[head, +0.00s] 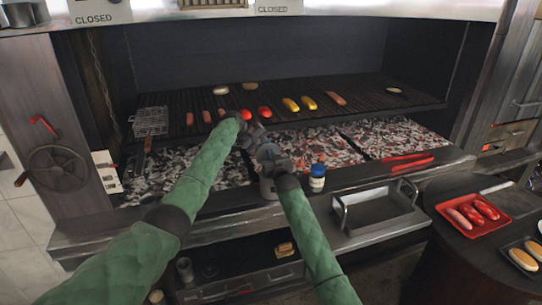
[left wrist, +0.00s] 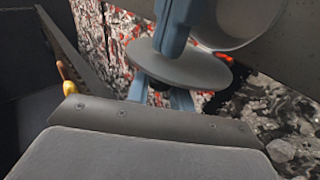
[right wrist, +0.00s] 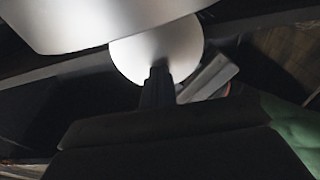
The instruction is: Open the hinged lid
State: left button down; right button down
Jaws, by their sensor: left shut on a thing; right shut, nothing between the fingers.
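A grey metal vessel (head: 268,188) stands on the grill's front ledge, mostly hidden by my arms and grippers. My left gripper (head: 258,143) is at its upper part. In the left wrist view, a thin grey disc (left wrist: 200,72), perhaps the hinged lid, crosses in front of the blue-grey fingers. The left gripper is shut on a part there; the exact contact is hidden. My right gripper (head: 272,166) is shut and empty beside the vessel's upper part. In the right wrist view, its dark fingertips overlap a pale round part (right wrist: 140,58); I cannot tell whether they touch.
Behind lie glowing coals (head: 310,143) and a grate (head: 365,97) with sausages and buns. Red tongs (head: 405,162) and a red sausage plate (head: 473,214) are farther right.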

pick_arm(q)
jog(key=shift+f, duration=0.35)
jog(key=shift+f, duration=0.1)
pick_arm(e)
jog(key=shift+w+a+g, duration=0.2)
jog(key=shift+w+g, duration=0.1)
jog(key=shift+w, duration=0.45)
pick_arm(q)
jog(key=shift+d, duration=0.1)
jog(key=c, duration=1.4)
grip_release()
jog(key=shift+s, duration=0.1)
jog(key=shift+o, duration=0.6)
jog(key=shift+r, duration=0.2)
